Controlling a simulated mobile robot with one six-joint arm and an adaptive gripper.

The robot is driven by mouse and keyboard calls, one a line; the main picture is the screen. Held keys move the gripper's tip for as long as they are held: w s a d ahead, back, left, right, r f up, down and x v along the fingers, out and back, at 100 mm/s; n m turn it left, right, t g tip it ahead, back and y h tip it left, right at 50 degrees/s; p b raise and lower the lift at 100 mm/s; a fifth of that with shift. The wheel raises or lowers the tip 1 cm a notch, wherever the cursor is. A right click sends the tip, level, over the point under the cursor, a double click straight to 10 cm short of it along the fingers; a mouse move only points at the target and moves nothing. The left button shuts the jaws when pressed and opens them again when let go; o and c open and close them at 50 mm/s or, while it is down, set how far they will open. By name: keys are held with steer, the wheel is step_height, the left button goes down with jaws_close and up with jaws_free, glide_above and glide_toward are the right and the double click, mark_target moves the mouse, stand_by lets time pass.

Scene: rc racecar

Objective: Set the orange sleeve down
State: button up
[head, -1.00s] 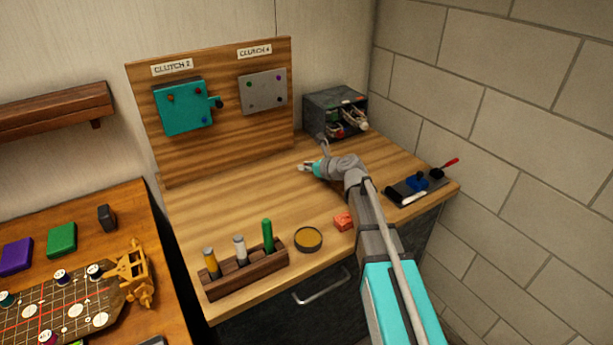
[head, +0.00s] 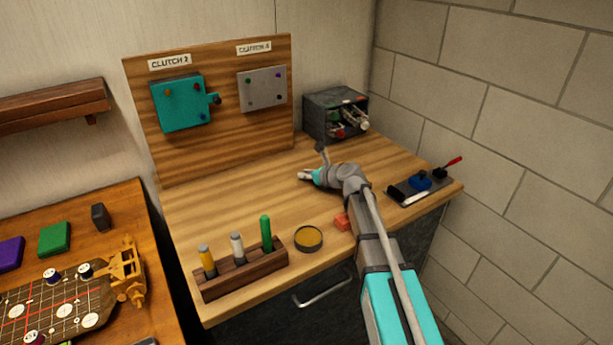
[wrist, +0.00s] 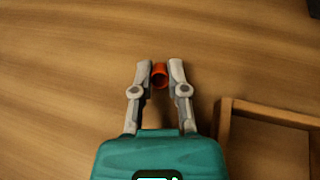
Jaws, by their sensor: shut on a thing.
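The orange sleeve (wrist: 160,76) is a small hollow ring between my fingertips in the wrist view. My gripper (wrist: 160,73) is shut on it, one grey finger on each side. In the head view my gripper (head: 304,175) is over the middle of the wooden workbench (head: 215,212), in front of the upright board. The sleeve cannot be made out there. I cannot tell whether the sleeve touches the bench top.
A wooden frame (wrist: 222,128) lies close to my gripper's right in the wrist view. Bench left of my gripper is clear.

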steer(key=shift+f, duration=0.15)
steer(key=o, duration=0.7)
steer(key=shift+s+d+r, duration=0.1)
steer(key=shift+r, duration=0.15)
steer(key=p+v, duration=0.4)
steer(key=v, duration=0.7)
steer(key=shift+s+d+r+p, duration=0.15)
steer(key=shift+s+d+p, duration=0.05)
steer(key=shift+p, duration=0.1)
